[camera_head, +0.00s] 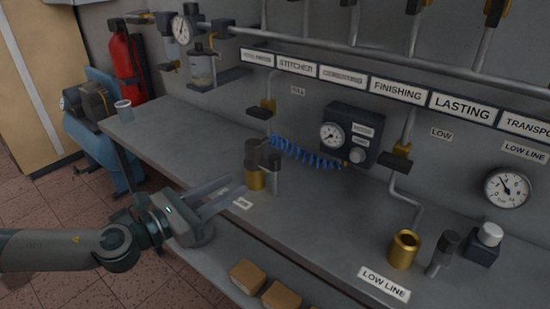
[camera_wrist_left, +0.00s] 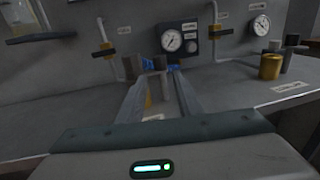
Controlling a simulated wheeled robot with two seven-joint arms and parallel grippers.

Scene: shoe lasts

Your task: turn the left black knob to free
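My left gripper (camera_head: 235,187) reaches over the bench from the left. Its two fingers are apart with nothing between their tips, and they also show in the left wrist view (camera_wrist_left: 155,82). Just beyond the tips stands a brass cylinder with a dark knob-like top (camera_head: 252,152). Beside it is a grey post with a black top (camera_head: 273,160). In the left wrist view the dark top (camera_wrist_left: 132,67) shows ahead, by the left finger. Black handles sit on wall pipes, one at left (camera_head: 260,112) and one at right (camera_head: 398,160). Which is the task's left knob, I cannot tell. My right gripper is out of view.
A blue coiled hose (camera_head: 305,155) runs to a dark gauge box (camera_head: 350,135) on the wall. An open brass cylinder (camera_head: 403,251), a dark-topped post (camera_head: 442,252) and a white-capped block (camera_head: 484,245) stand at right. A glass (camera_head: 124,111) stands at the far left.

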